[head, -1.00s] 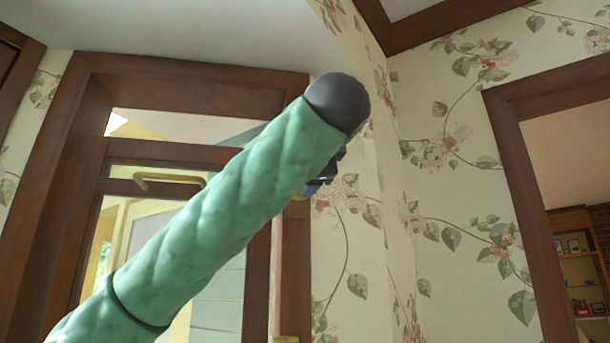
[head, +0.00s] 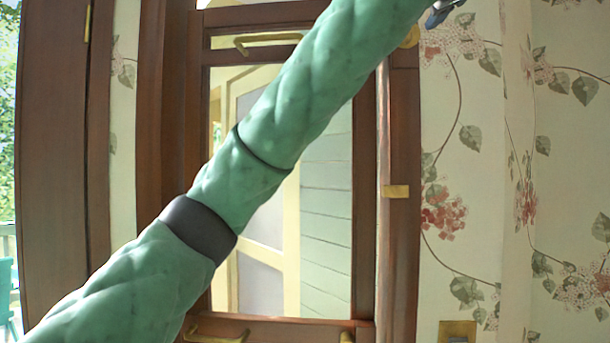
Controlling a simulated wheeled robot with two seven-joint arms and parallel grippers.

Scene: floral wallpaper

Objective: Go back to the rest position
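My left arm, padded in green with dark bands, crosses the head view from the lower left to the top edge right of centre. A small dark and blue piece of my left gripper (head: 441,11) shows behind the arm's far end at the top edge. Most of that gripper is hidden or cut off, so I cannot see its fingers or whether it holds anything. My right arm and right gripper are out of view.
Behind the arm stands a brown wooden glazed door (head: 362,220) with brass handles (head: 270,40). Floral wallpaper (head: 455,150) covers the wall to its right, with a brass plate (head: 457,331) low down. A window (head: 8,130) shows at the far left.

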